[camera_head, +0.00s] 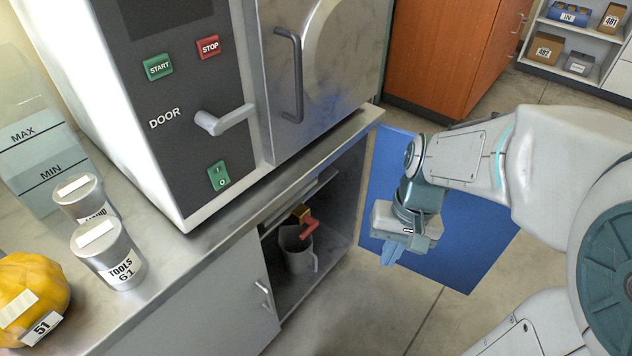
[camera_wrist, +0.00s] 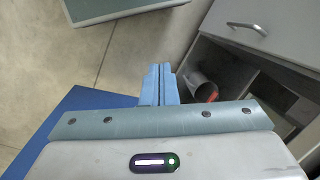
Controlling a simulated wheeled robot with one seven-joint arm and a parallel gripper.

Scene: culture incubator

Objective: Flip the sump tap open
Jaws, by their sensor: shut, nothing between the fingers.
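The sump tap (camera_head: 309,225) has a red lever and a brass body. It sits inside the open lower compartment of the cabinet, above a grey jug (camera_head: 298,250). In the wrist view the red lever (camera_wrist: 212,97) shows partly, beside the jug (camera_wrist: 200,84). My gripper (camera_head: 388,256) has blue fingers and is outside the compartment, to the right of the tap and apart from it. In the wrist view the fingers (camera_wrist: 160,70) are together with nothing between them. I cannot tell how far the lever is turned.
The cabinet door (camera_head: 220,300) with its handle (camera_head: 266,294) is left of the opening. Above stands the incubator with a door lever (camera_head: 225,120). A blue mat (camera_head: 470,245) lies on the floor under my arm. Open floor lies before the compartment.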

